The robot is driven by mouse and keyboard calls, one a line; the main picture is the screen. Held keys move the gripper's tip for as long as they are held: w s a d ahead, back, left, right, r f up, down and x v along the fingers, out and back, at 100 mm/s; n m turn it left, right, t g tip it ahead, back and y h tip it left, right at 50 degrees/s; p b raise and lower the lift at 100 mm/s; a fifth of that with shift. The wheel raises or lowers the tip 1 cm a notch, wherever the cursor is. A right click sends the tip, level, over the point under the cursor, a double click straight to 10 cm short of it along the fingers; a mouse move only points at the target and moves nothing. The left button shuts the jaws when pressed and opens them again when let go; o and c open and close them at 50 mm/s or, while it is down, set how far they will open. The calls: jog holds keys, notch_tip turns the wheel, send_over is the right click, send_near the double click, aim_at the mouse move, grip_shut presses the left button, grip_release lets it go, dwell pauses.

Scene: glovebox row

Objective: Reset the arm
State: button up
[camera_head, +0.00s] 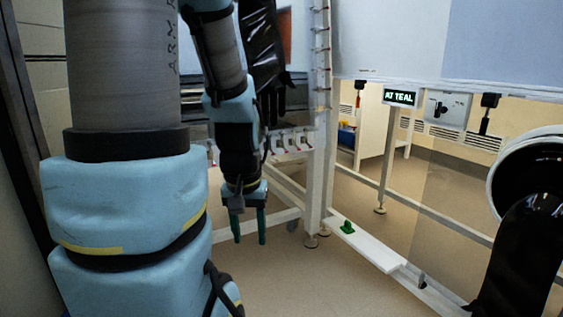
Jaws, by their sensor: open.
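My arm, grey with light blue padded covers, fills the left of the head view. Its end hangs down near the middle, and my gripper (249,240) points at the floor with two green fingers. The fingers are apart and nothing shows between them. The gripper hangs in front of a white frame, to the left of its upright post. How far it is from the frame I cannot tell.
A white post (315,130) stands right of my gripper. A low white shelf (365,245) bears a small green object (347,227). A sign (400,97) reads "AT TEAL". A black glove (264,50) hangs behind my arm. A black glove sleeve (525,255) hangs from a round port at right. Floor (285,280) below is clear.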

notch_tip(320, 180, up, 34)
jog(key=p, duration=3.1)
jog(key=shift+f+p, duration=0.2)
jog(key=shift+p, duration=0.15)
